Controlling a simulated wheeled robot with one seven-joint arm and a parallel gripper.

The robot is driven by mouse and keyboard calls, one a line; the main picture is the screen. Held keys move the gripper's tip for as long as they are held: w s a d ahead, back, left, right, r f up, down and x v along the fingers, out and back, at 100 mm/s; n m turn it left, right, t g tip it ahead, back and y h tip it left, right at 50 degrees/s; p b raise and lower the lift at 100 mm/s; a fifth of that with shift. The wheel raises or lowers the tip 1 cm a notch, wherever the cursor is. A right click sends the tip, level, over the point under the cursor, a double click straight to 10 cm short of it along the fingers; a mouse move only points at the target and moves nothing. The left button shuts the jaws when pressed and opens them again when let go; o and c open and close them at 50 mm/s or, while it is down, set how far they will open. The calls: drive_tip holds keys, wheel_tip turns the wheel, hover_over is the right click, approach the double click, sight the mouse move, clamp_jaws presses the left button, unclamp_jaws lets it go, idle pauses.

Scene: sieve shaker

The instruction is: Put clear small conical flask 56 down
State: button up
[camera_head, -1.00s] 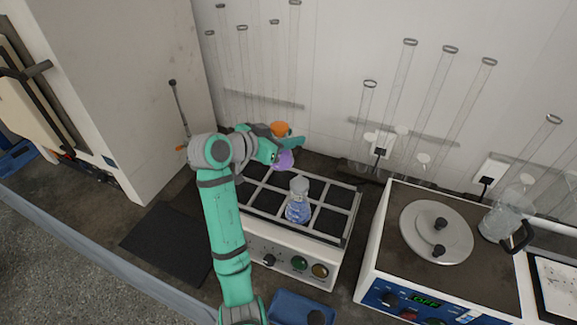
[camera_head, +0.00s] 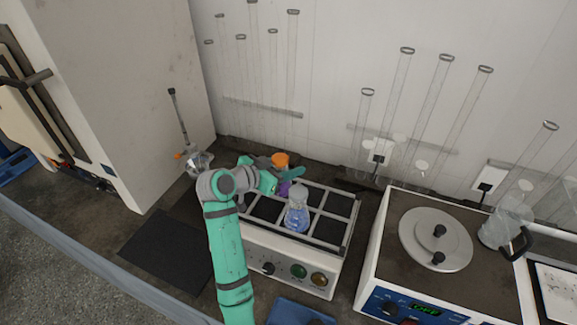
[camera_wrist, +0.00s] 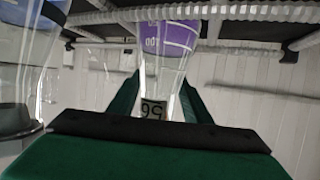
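Clear small conical flask 56, with purple contents, is between my gripper's green fingers (camera_wrist: 165,95). In the wrist view its number tag is upside down, and its purple part (camera_wrist: 170,38) is at the ridged bars of the shaker rack. In the head view the purple flask (camera_head: 284,188) is low at the back of the shaker's rack (camera_head: 333,206), left of and behind the flask with blue liquid (camera_head: 297,215). My gripper (camera_head: 277,181) is shut on flask 56. Whether its base touches the platform is hidden.
The blue-liquid flask stands close by in the rack and shows large at the left of the wrist view (camera_wrist: 28,60). An orange-topped item (camera_head: 280,160) is behind the rack. A heating bath (camera_head: 395,262) with a round lid stands to the right. Other rack cells look empty.

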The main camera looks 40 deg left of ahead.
idle(0.3)
drive_tip(key=v, duration=1.2)
drive_tip(key=shift+r, duration=0.1)
drive_tip(key=shift+w, duration=0.1)
